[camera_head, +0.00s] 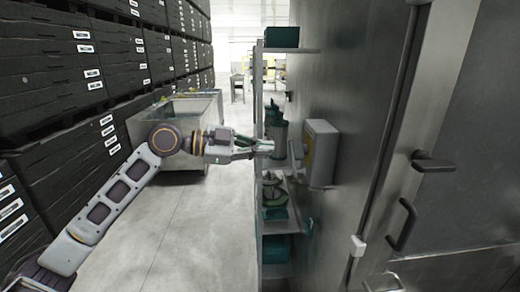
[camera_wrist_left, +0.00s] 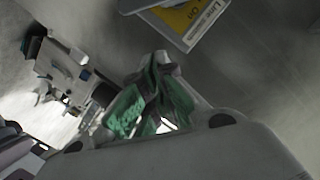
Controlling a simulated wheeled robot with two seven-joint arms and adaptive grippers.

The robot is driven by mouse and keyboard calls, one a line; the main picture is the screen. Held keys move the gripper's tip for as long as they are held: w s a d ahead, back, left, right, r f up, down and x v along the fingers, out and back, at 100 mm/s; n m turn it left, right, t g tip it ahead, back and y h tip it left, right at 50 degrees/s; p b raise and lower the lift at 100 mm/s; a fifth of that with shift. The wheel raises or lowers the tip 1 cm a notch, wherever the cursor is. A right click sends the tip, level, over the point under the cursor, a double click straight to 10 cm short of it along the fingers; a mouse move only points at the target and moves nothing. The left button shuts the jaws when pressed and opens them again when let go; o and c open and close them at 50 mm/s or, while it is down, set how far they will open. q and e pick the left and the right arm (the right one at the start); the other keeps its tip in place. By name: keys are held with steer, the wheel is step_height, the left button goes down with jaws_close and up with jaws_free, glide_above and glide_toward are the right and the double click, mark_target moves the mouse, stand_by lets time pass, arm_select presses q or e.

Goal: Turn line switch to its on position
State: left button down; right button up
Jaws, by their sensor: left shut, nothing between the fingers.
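The line switch is a light grey box (camera_head: 321,153) on the steel wall at the centre right of the head view, with a yellow label on its face. A pale lever-like part (camera_head: 297,151) shows at its left side; its position is hard to read. In the left wrist view, part of the box with its yellow label (camera_wrist_left: 192,18) shows at the top, with the words "Line" and "On" partly legible. My left gripper (camera_head: 268,147) is shut and empty, a little left of the box and apparently apart from it. Its green-padded fingers (camera_wrist_left: 158,95) show in the wrist view. My right gripper is not in view.
A shelf rack (camera_head: 277,228) with green items stands behind the gripper. Stacked black crates (camera_head: 60,75) line the left side, with a grey bin (camera_head: 190,110) beside them. A steel door with a dark handle (camera_head: 403,225) is at right. The floor (camera_head: 180,235) is clear.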

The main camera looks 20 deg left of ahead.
mark_target(291, 160)
arm_select(q)
steer(key=w+d+f+p, duration=0.2)
steer(key=w+d+f, duration=0.3)
steer(key=d, duration=0.1)
steer(key=shift+w+d+p, duration=0.25)
steer(key=shift+w+p, duration=0.1)
steer(key=shift+w, duration=0.05)
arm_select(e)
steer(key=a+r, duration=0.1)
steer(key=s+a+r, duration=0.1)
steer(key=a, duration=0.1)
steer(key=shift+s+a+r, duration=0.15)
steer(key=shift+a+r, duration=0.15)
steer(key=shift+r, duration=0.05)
arm_select(q)
steer(key=shift+d+f, duration=0.1)
steer(key=shift+d, duration=0.05)
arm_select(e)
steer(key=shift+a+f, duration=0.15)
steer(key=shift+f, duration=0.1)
